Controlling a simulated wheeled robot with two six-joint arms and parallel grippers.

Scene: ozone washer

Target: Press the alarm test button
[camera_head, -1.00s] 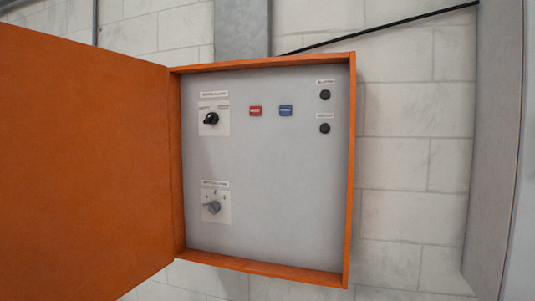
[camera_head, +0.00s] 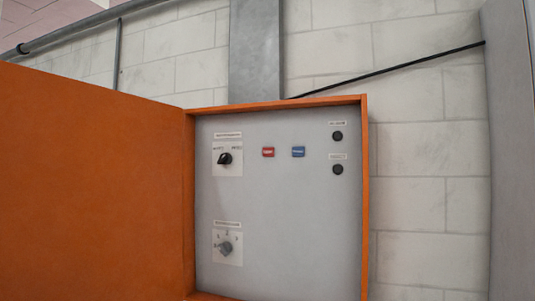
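An open orange control box (camera_head: 365,200) hangs on the wall with a grey panel (camera_head: 290,220) inside. Two round black buttons sit one above the other at the panel's upper right: the upper button (camera_head: 338,136) and the lower button (camera_head: 338,169). Each has a small label above it, too blurred to read, so I cannot tell which is the alarm test button. Neither of my grippers is in view.
The box's orange door (camera_head: 90,190) stands open and fills the left side. A black rotary knob (camera_head: 225,159) and a grey rotary knob (camera_head: 226,248) are on the panel's left. A grey duct (camera_head: 255,50) runs above the box. The space before the panel is clear.

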